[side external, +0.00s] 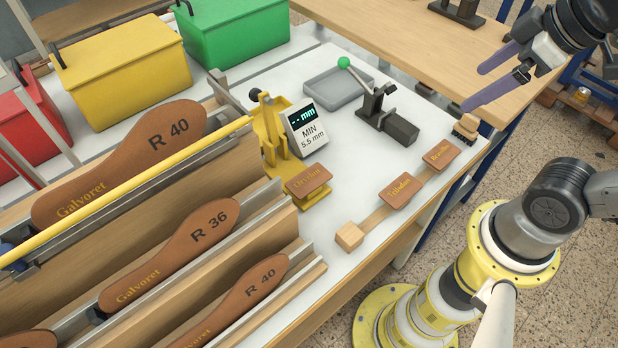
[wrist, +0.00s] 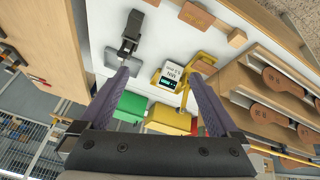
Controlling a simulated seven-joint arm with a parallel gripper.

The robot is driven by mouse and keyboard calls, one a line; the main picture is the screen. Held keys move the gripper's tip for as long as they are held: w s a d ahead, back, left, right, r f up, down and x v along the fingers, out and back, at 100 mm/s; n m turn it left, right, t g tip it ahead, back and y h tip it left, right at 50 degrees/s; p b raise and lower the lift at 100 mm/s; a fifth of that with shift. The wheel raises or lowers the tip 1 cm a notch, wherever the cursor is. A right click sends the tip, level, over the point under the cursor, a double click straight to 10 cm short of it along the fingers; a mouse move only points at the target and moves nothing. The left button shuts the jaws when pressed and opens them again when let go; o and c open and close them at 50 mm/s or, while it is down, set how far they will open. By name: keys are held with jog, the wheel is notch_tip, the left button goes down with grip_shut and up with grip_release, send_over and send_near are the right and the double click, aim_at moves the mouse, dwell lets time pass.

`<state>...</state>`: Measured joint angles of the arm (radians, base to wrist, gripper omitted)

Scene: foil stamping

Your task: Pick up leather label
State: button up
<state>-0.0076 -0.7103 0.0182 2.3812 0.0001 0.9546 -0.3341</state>
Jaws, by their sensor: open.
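Three brown leather labels with gold lettering show in the side external view. One label (side external: 400,190) and another label (side external: 442,154) lie on a narrow wooden strip (side external: 376,217). A third label (side external: 308,180) lies on the base of the yellow thickness gauge (side external: 270,128). In the wrist view one strip label (wrist: 196,15) shows near the top, and the gauge (wrist: 174,64) shows between the fingers. My gripper (side external: 472,88) is open and empty, high at the upper right, apart from all labels; its purple fingers also show in the wrist view (wrist: 160,73).
A display (side external: 306,128) stands by the gauge. A grey tray (side external: 337,88), a green-knobbed clamp (side external: 380,108) and a brush (side external: 466,127) are on the white table. Racks of leather soles (side external: 170,250) fill the left. Yellow (side external: 122,70) and green (side external: 236,28) boxes stand behind.

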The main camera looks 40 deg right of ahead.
jog(key=w+a+r+n+g, duration=0.1)
jog(key=w+a+r+n, duration=0.2)
jog(key=w+n, duration=0.3)
jog(key=n+g, duration=0.5)
jog(key=n, duration=0.3)
send_over(309, 179)
jog(key=a, duration=0.1)
notch_tip(309, 179, down, 20)
jog(key=shift+w+f, duration=0.1)
jog(key=shift+d+f, duration=0.25)
jog(key=shift+f, duration=1.1)
jog(key=shift+d+f, duration=0.2)
jog(key=shift+f, duration=1.1)
jog(key=c, duration=1.5)
